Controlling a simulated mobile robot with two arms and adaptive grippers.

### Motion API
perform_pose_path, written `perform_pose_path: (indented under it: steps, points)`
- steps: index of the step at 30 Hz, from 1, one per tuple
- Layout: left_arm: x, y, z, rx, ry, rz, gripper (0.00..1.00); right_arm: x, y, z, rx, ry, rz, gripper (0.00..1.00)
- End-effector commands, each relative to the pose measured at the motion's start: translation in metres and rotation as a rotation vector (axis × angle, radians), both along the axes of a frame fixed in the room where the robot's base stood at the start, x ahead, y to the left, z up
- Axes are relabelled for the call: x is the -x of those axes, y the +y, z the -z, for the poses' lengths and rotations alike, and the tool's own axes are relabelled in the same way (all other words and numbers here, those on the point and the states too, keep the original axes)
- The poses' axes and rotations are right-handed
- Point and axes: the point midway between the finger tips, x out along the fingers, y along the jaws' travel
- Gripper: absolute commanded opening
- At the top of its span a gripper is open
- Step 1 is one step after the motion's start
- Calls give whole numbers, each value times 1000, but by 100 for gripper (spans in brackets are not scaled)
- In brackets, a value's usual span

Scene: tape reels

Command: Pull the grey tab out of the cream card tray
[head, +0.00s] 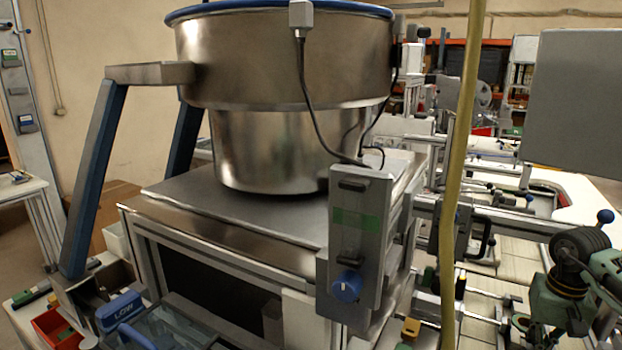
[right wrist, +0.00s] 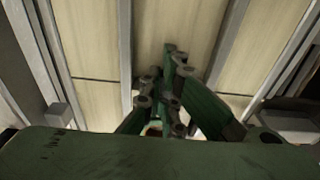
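I cannot make out a cream card tray or a grey tab in either view. In the right wrist view my right gripper (right wrist: 172,50) points away over pale beige panels. Its green linked fingers converge and look closed together, with nothing seen between them. In the head view my green and black right arm shows at the lower right edge, partly cut off. My left gripper is not in view.
A large steel bowl (head: 285,110) stands on a metal-topped cabinet (head: 230,228). A control box (head: 357,235) with a blue knob (head: 348,287) is at its front corner. A yellow hose (head: 459,170) hangs beside it. A red bin (head: 57,328) is lower left. Metal rails flank my right gripper.

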Motion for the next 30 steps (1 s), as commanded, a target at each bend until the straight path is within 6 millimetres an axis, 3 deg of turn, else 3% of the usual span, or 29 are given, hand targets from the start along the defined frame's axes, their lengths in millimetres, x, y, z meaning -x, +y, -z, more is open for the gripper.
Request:
perform_pose_path:
  steps: [1,30]
  points:
    - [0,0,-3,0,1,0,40,-7,8,-8,-17,-24,-13,0]
    - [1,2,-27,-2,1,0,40,-6,1,-34,-6,-11,-3,0]
